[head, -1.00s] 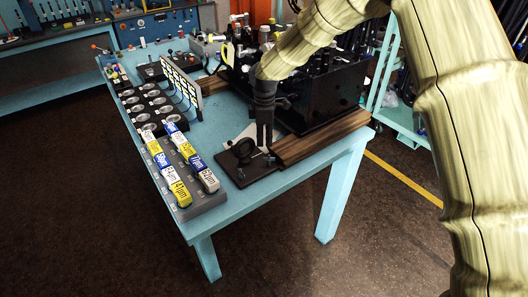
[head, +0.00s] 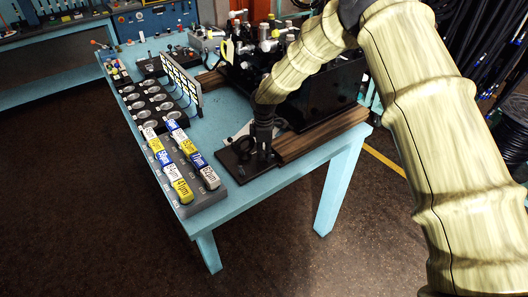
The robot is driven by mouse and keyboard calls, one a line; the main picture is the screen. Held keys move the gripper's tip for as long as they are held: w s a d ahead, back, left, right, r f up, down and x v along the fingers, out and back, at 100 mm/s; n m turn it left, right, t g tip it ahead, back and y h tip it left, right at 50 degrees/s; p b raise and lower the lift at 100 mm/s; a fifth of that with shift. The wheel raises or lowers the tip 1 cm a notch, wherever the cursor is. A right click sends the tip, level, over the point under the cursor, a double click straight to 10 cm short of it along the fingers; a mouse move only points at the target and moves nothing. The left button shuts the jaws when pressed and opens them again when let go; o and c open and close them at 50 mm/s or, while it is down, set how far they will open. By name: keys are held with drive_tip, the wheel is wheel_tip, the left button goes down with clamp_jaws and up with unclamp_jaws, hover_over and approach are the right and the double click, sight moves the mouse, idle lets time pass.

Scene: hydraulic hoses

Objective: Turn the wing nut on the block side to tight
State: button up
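My gripper (head: 264,152) points down at the front edge of the blue table. Its dark fingers are low over the right part of a small black plate (head: 241,177). A round black ring-shaped part (head: 243,150) stands on the plate, just left of the fingers. Whether the fingers touch anything is too small to tell, and so is their opening. The wing nut cannot be made out; it may be small or hidden by the fingers. A large black block (head: 330,92) with several fittings on top stands behind, partly covered by my arm.
The blue table (head: 226,200) carries a grey rack (head: 198,201) of yellow, white and blue labelled pieces at front left. Wooden boards (head: 325,134) lie right of the plate, before the black block. A tray of round cups (head: 147,102) and an upright white-squared panel (head: 181,80) stand farther back.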

clamp_jaws()
drive_tip(key=shift+f+m, duration=0.1)
drive_tip(key=shift+m, duration=0.2)
drive_tip(key=shift+w+f+m+b, duration=0.1)
drive_tip(key=shift+w+m+b, duration=0.15)
drive_tip(key=shift+m+b, duration=0.95)
drive_tip(key=m, duration=0.1)
drive_tip(key=m+b, duration=0.1)
drive_tip(key=m, duration=0.1)
drive_tip(key=m+b, duration=0.1)
drive_tip(key=shift+w+d+m, duration=0.15)
drive_tip(key=shift+w+m, duration=0.1)
drive_tip(key=shift+m, duration=0.05)
drive_tip(key=shift+w+d+m+b, duration=0.1)
drive_tip(key=shift+m+b, duration=0.15)
drive_tip(key=shift+m, duration=0.6)
drive_tip(key=shift+w+d+m+b, duration=0.1)
drive_tip(key=shift+m+b, duration=0.15)
drive_tip(key=shift+m, duration=0.6)
unclamp_jaws()
